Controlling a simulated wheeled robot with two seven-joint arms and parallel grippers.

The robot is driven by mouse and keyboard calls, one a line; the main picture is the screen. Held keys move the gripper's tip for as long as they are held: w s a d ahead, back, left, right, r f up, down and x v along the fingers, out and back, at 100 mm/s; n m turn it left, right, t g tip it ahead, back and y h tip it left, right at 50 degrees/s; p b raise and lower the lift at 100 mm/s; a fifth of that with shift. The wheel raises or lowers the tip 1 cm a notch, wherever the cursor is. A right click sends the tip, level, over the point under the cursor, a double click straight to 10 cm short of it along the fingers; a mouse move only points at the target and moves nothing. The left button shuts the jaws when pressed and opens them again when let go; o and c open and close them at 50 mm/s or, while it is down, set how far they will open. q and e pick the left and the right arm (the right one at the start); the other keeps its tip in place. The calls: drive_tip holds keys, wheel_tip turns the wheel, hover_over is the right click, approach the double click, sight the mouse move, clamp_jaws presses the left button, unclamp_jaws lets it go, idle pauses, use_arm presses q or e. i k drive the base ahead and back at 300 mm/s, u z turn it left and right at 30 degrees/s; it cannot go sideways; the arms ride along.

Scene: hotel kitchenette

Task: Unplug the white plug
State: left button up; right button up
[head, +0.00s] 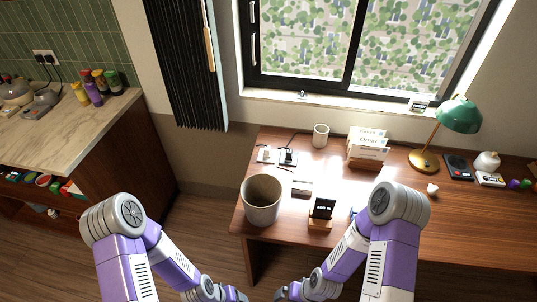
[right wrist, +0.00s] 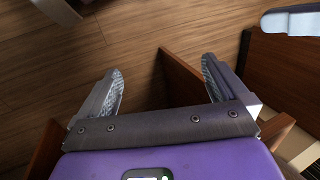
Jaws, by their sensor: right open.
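A white plug (head: 265,154) appears to sit in a socket plate at the back left of the desk. A dark plug (head: 288,156) with a black cord is just right of it. Both are small, and the fit of the white plug cannot be made out. My left gripper (head: 236,295) is low at the bottom edge of the head view, partly cut off, in front of the desk. My right gripper (head: 282,293) is beside it, also far from the plugs. In the right wrist view the right gripper (right wrist: 163,88) is open and empty, above the wooden floor.
A counter (head: 90,130) stands left.

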sight(267, 153)
drive_tip(key=u, duration=0.75)
drive_tip(key=k, duration=0.95)
drive_tip(key=u, duration=1)
drive_tip(key=k, duration=0.4)
drive_tip(key=u, duration=0.25)
drive_tip(key=i, duration=1.5)
drive_tip(key=z, duration=0.8)
drive_tip(key=i, duration=1.85)
drive_tip(key=z, duration=1.85)
drive_tip(key=i, duration=0.7)
drive_tip(key=z, duration=0.55)
